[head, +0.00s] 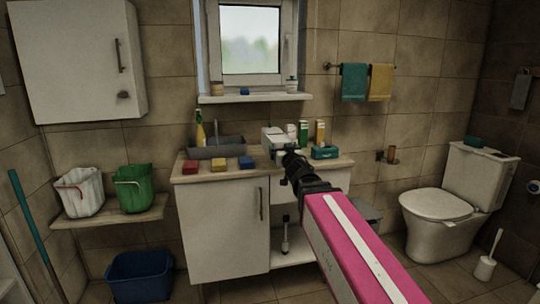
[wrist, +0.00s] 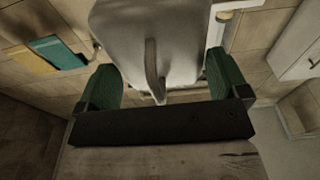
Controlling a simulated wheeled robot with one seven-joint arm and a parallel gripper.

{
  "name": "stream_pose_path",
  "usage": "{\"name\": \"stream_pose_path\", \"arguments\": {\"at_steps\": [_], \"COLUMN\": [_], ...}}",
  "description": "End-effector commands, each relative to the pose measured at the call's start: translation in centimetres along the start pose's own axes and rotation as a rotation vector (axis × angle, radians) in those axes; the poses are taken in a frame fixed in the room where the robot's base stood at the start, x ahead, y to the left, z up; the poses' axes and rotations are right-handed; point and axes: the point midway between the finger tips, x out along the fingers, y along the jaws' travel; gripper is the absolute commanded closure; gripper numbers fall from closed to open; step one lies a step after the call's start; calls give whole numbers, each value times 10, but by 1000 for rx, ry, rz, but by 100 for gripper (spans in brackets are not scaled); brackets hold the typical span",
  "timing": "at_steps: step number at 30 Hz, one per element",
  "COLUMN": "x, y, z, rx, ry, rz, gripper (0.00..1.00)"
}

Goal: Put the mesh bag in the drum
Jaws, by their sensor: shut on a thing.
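My gripper (head: 283,154) reaches out over the right part of the wooden counter. In the wrist view its two green-padded fingers (wrist: 163,78) are shut on a pale grey-white bag (wrist: 125,38) with a darker strap across it. I take this to be the mesh bag; the weave is too fine to make out. In the head view the pale bag (head: 272,139) shows just beyond the gripper, above the counter, partly hidden by it. I cannot pick out a drum in either view.
The wooden counter (head: 180,179) carries red, yellow and blue blocks, a grey basin (head: 214,151), bottles and a teal box (head: 325,152). White and green buckets (head: 133,190) stand on a left shelf, a blue tub (head: 140,277) on the floor. A toilet (head: 438,215) stands right.

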Motion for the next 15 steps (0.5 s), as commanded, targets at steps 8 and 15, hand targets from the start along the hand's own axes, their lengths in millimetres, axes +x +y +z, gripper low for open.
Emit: {"name": "stream_pose_path", "arguments": {"at_steps": [8,15], "x": [71,120], "y": [0,0], "z": [7,12], "rx": [0,0], "ry": [1,1], "rz": [0,0], "gripper": [50,50]}}
